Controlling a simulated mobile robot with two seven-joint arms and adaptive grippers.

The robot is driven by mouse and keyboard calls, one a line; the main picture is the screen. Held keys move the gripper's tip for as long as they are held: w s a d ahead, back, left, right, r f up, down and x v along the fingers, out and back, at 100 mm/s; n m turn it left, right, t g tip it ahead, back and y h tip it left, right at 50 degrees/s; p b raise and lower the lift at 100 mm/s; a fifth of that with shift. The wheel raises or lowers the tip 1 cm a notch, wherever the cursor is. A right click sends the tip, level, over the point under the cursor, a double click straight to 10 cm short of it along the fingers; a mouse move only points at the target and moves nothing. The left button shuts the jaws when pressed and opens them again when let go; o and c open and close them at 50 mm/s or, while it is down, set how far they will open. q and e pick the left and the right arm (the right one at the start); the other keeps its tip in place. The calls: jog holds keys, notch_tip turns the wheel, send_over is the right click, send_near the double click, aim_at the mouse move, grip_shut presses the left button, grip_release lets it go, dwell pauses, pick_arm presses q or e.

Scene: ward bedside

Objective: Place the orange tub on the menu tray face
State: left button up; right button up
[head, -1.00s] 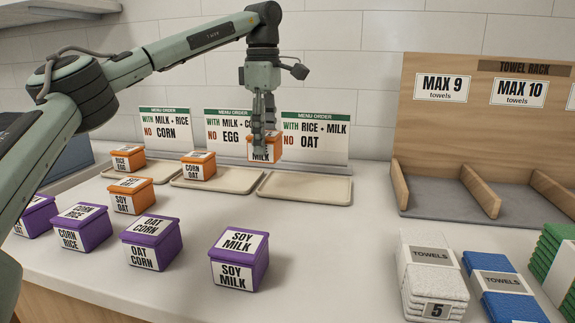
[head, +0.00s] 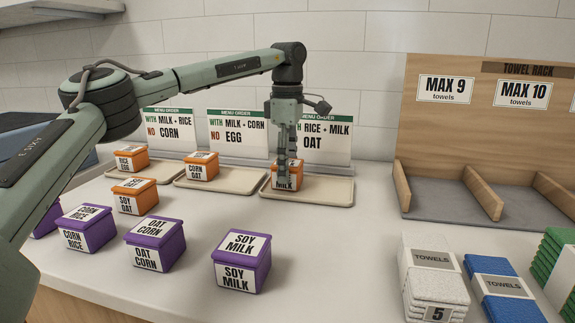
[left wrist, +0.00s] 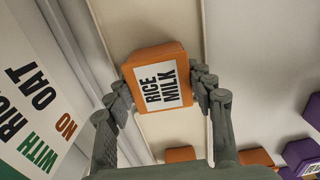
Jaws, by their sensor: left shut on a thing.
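My left gripper (head: 287,172) is shut on an orange tub (head: 296,171) with a RICE MILK label, which also shows in the left wrist view (left wrist: 155,62) between the two fingers. The tub is low over the right-hand tray (head: 335,190), in front of the menu sign WITH RICE + MILK, NO OAT (head: 330,135). The fingers hide part of the tub, and I cannot tell whether its base touches the tray. The right gripper is not in view.
Orange tubs stand on the left tray (head: 160,170) and middle tray (head: 225,182). A SOY OAT orange tub (head: 135,197) and several purple tubs, one SOY MILK (head: 242,262), stand on the counter. Towel stacks (head: 432,275) and a towel rack (head: 490,135) are at right.

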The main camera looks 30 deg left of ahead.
pick_arm(q)
jog(key=o, duration=1.3)
jog(key=shift+f, duration=0.1)
notch_tip(320, 180, up, 12)
jog(key=shift+r, duration=0.2)
